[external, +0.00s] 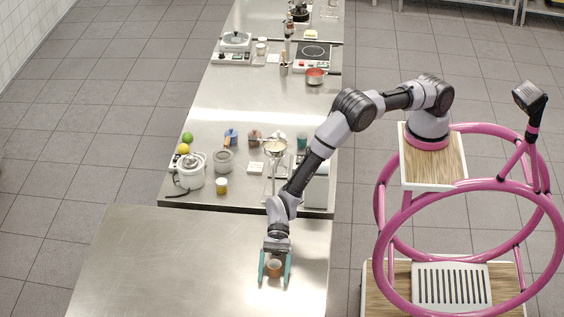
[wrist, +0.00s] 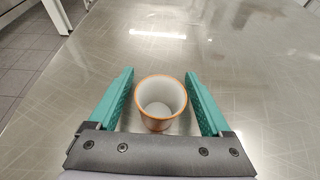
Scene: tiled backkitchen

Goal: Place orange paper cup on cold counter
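The orange paper cup (external: 274,268) is upright, white inside with an orange rim, at the near counter (external: 150,265), a bare steel top. In the wrist view the cup (wrist: 161,103) is between the two teal fingers of my gripper (wrist: 160,100), with a visible gap on each side. My gripper (external: 274,275) is open around the cup, low over the counter. The cup appears to rest on the steel surface (wrist: 245,95); its base is partly hidden in the external view.
A red pot (external: 315,76) stands farther back. The near counter is clear left of the cup.

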